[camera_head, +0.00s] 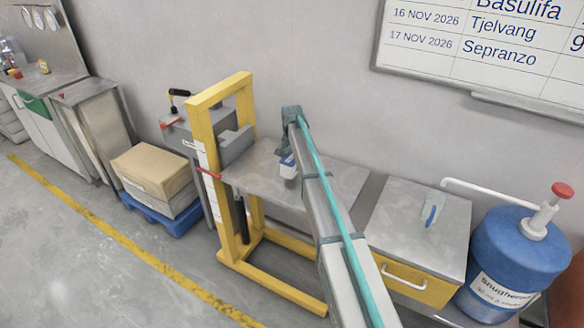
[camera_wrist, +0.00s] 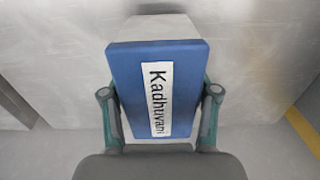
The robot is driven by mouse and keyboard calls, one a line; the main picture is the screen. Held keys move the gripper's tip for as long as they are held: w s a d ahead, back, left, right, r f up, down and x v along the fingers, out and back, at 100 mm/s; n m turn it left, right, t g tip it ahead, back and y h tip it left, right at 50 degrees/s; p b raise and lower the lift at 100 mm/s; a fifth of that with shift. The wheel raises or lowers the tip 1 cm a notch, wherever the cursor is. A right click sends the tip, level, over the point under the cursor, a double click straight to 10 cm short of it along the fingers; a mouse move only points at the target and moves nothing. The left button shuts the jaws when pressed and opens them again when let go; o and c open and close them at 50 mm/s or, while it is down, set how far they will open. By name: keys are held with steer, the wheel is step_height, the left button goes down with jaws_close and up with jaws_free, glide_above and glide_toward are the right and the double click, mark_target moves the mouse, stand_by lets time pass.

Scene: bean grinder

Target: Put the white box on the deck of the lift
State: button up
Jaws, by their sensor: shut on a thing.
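The white box (camera_wrist: 152,28) fills the middle of the wrist view, with a blue face towards me and a label reading "Kadhuvani". My gripper (camera_wrist: 160,100) is shut on it, one finger on each side. In the head view the box (camera_head: 288,166) shows small, white and blue, beside my arm, over the grey deck (camera_head: 255,176) of the lift. The lift has a yellow frame (camera_head: 203,140). My arm hides part of the deck and most of the gripper in the head view. I cannot tell whether the box touches the deck.
A blue drum (camera_head: 505,255) with a pump is far right. A carton (camera_head: 153,172) sits left of the lift. The deck looks otherwise bare.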

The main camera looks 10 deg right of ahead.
mark_target(292, 157)
steer(key=shift+f+p, duration=0.45)
steer(key=shift+f, duration=0.85)
steer(key=shift+f, duration=0.15)
steer(key=o, duration=1.5)
step_height(292, 157, up, 12)
steer(key=b, duration=0.3)
steer(key=shift+r+b, duration=0.2)
steer(key=shift+b, duration=0.2)
